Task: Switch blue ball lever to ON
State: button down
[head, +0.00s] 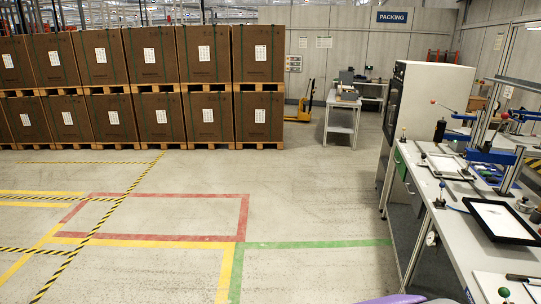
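On the workbench (445,225) at the right stands a small upright lever with a dark ball (442,184), near the bench's left edge. A green ball (504,293) shows at the bottom right of the bench. My gripper is not in view; only a purple and dark edge, which may be part of me, shows at the bottom.
Blue clamps (490,156), a black-framed tray (503,220) and small fixtures crowd the bench. A tall grey cabinet (430,95) stands behind it. Stacked brown boxes (150,55) on pallets line the back left. The taped floor (310,210) left of the bench is clear.

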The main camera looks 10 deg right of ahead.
aim_at(442, 185)
jog(key=i+l+z, duration=0.1)
jog(key=i+z, duration=0.2)
jog(key=i, duration=0.3)
jog(key=i+z, duration=0.3)
jog(key=i, duration=0.3)
jog(key=i+j+z, duration=0.3)
jog(key=i, duration=0.3)
jog(key=i+l+z, duration=0.25)
jog(key=i+z, duration=0.15)
jog(key=i+l+z, duration=0.15)
jog(key=i+z, duration=0.6)
jog(key=i, duration=0.15)
